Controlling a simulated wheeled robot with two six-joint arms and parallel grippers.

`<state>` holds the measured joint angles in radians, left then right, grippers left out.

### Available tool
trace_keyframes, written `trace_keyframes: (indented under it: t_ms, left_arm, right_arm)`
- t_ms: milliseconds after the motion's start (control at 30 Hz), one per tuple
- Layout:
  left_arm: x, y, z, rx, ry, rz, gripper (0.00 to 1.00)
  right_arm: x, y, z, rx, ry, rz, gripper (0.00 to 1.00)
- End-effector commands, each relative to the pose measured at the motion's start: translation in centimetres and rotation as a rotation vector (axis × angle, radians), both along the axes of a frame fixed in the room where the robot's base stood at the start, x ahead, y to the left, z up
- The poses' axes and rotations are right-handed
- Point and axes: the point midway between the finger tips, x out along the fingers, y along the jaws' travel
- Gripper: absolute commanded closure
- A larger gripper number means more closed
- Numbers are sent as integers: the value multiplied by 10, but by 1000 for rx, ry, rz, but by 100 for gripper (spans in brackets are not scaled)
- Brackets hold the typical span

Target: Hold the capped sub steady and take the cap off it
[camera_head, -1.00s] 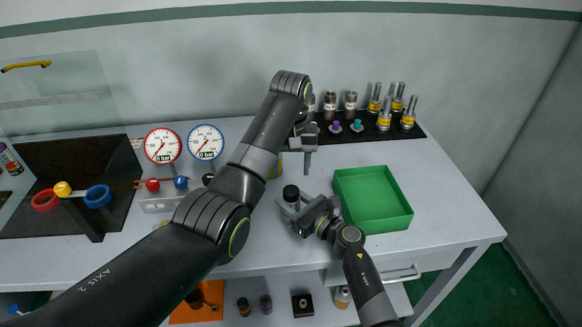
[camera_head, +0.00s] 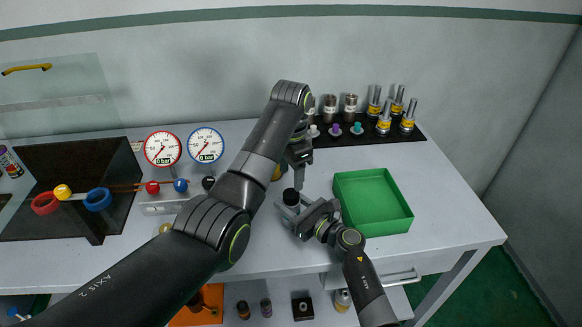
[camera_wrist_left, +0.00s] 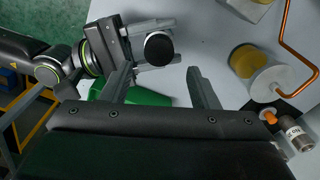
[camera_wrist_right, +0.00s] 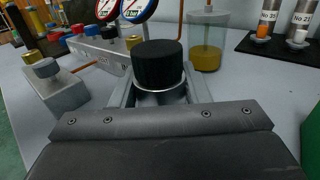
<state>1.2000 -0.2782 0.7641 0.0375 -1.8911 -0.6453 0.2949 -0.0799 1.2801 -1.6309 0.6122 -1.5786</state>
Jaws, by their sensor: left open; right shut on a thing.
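The capped sub, a metal cylinder (camera_wrist_right: 160,97) with a black ribbed cap (camera_wrist_right: 158,62), stands upright between the fingers of my right gripper (camera_wrist_right: 160,100), which is shut on its metal body below the cap. In the head view the black cap (camera_head: 291,196) shows in front of the right gripper (camera_head: 293,212). My left gripper (camera_head: 299,178) is just above and behind the cap, pointing down. In the left wrist view its two fingers (camera_wrist_left: 162,88) are spread and empty, and the cap (camera_wrist_left: 158,48) lies beyond them, apart from them.
A green tray (camera_head: 372,224) is right of the right gripper. A dark rack (camera_head: 385,137) with several metal parts and small coloured plugs is at the back. Two gauges (camera_head: 163,148) stand on a valve block at left. A clear jar with yellow contents (camera_wrist_right: 206,42) stands behind the sub.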

Motion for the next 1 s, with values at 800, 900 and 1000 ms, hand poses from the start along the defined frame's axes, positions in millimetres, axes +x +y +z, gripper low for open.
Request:
trace_keyframes:
  t_ms: [800, 900, 1000]
  left_arm:
    - [-1, 0, -68, -1, 0, 2, 45]
    - [-1, 0, -68, -1, 0, 2, 59]
    - [-1, 0, -67, -1, 0, 2, 72]
  right_arm:
    - [0, 0, 0, 0, 0, 0, 100]
    - [0, 0, 0, 0, 0, 0, 100]
    - [0, 0, 0, 0, 0, 0, 100]
